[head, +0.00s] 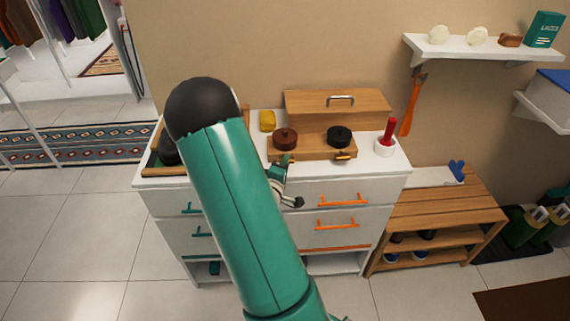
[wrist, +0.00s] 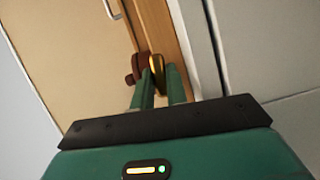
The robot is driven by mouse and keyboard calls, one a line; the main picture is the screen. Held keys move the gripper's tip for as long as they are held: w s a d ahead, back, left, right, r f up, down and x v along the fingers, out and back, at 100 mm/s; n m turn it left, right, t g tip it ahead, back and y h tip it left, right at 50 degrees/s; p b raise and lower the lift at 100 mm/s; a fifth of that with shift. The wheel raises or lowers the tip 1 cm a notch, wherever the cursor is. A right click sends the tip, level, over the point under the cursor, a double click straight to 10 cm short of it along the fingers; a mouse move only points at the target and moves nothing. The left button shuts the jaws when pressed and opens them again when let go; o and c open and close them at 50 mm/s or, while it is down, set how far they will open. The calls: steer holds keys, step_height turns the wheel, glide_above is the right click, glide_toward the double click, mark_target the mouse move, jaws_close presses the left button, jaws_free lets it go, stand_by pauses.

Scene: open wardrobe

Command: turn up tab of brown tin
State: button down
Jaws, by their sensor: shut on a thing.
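The brown tin (head: 285,138) is a round, dark brown tin on a low wooden stand on top of the white cabinet. In the wrist view the brown tin (wrist: 139,65) shows just beyond my fingertips, partly hidden by them. My gripper (head: 286,161) is at the front of the brown tin. In the wrist view my gripper (wrist: 157,76) has its two green fingers closed around a small brass-coloured tab (wrist: 157,62). The tab is mostly hidden in the head view.
A black tin (head: 339,136) with a similar tab stands to the right on the same wooden stand (head: 313,152). A yellow block (head: 267,120) lies behind at left.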

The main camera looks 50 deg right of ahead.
steer(key=m, duration=0.1)
steer(key=m+y, duration=0.1)
steer(key=m, duration=0.1)
steer(key=m+y, duration=0.1)
steer(key=shift+s+d+r, duration=0.1)
steer(key=shift+r, duration=0.15)
steer(key=m+t+y, duration=0.1)
steer(key=m+y, duration=0.1)
steer(key=m, duration=0.2)
steer(key=shift+s+d+r, duration=0.1)
steer(key=m+t+y, duration=0.1)
steer(key=m, duration=0.1)
steer(key=shift+s+d+m, duration=0.1)
steer(key=shift+m, duration=0.2)
steer(key=shift+m+t+y, duration=0.6)
steer(key=shift+m+t, duration=0.1)
steer(key=shift+m, duration=0.1)
steer(key=c, duration=1.7)
jaws_free()
